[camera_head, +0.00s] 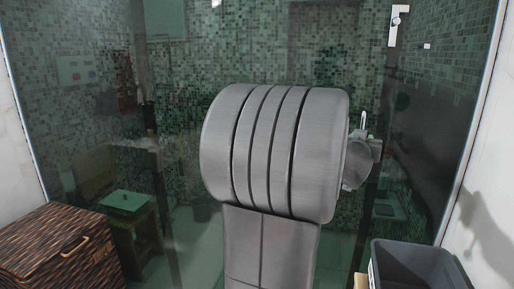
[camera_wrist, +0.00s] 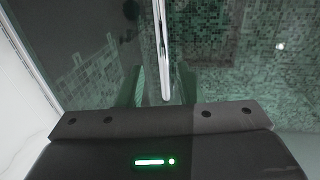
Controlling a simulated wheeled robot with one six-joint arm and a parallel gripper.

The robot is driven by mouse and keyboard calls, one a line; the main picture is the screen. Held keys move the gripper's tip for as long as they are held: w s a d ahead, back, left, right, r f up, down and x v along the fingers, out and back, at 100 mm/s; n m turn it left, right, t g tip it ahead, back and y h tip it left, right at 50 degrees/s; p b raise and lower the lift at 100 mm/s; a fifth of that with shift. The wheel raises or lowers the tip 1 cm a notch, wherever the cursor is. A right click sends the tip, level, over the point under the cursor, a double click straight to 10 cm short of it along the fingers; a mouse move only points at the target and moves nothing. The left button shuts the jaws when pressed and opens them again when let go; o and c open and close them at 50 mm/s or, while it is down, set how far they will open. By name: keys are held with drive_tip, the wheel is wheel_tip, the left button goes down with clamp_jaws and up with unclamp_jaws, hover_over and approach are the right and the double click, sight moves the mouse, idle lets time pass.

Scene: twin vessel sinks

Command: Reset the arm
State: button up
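The task names no object apart from my arm. In the head view, a thick grey metal link of my arm (camera_head: 275,150) fills the middle of the picture, upright in front of the glass. A smaller grey part shows behind its right side. In the wrist view, the dark body of my gripper (camera_wrist: 160,135) spans the bottom edge, with a green light on it. I see nothing held.
A glass panel (camera_head: 185,235) stands ahead, with green mosaic tiles behind it. A vertical chrome bar (camera_wrist: 162,50) is close ahead in the wrist view. A woven lidded basket (camera_head: 55,245) is at lower left, a grey bin (camera_head: 415,265) at lower right. White walls flank both sides.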

drive_tip(key=x, duration=0.5)
drive_tip(key=shift+w, duration=0.25)
